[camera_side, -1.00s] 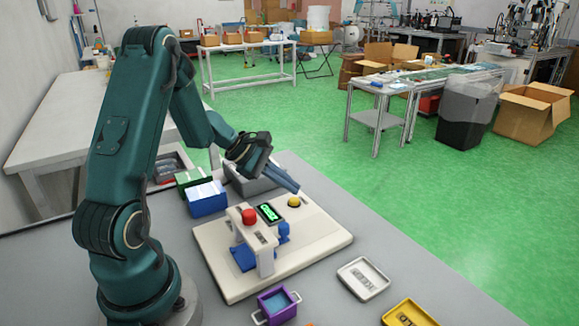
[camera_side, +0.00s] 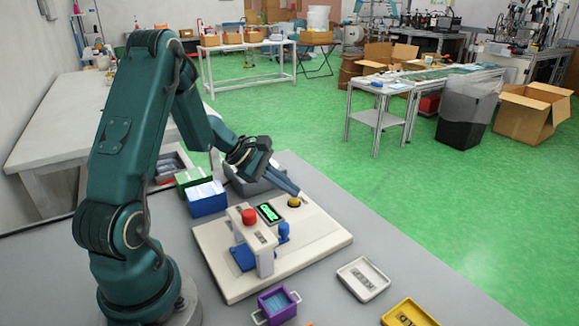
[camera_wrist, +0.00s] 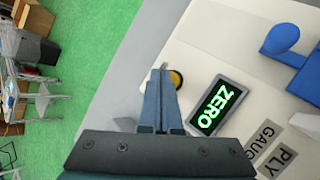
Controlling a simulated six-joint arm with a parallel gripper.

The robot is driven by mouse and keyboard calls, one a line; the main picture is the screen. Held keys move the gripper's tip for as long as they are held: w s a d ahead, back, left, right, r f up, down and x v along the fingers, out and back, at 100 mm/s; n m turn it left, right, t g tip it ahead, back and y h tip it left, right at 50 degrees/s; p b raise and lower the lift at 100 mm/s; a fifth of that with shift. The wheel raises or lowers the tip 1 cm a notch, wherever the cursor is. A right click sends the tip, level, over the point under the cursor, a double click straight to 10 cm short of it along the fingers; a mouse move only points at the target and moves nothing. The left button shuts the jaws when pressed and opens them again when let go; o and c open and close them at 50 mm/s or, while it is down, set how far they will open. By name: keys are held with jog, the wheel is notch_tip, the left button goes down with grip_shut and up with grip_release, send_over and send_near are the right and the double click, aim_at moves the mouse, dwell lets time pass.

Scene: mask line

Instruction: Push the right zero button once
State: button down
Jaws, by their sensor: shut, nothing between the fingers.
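The round yellow button (camera_side: 294,202) with a dark surround sits on the cream base plate (camera_side: 318,236) of the gauge. In the wrist view the button (camera_wrist: 177,79) shows beside my fingertips, partly hidden by them. My gripper (camera_side: 298,194) is shut and empty, slanting down with its tips right at the button. In the wrist view the tips (camera_wrist: 161,68) overlap the button's left side; I cannot tell whether they press it. A dark display (camera_side: 270,213) stands beside the button and reads ZERO in green in the wrist view (camera_wrist: 216,104).
A red knob (camera_side: 249,216) tops a cream bracket on the base plate, and a blue knob (camera_side: 284,230) stands by it. A blue box (camera_side: 206,199), a purple tray (camera_side: 277,305), a white tray (camera_side: 363,279) and a yellow tray (camera_side: 408,315) stand around the plate.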

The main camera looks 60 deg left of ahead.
aim_at(289, 202)
jog(key=shift+f, duration=0.45)
dwell(0.6)
dwell(0.4)
jog(key=shift+r, duration=0.85)
jog(key=shift+r, duration=2.55)
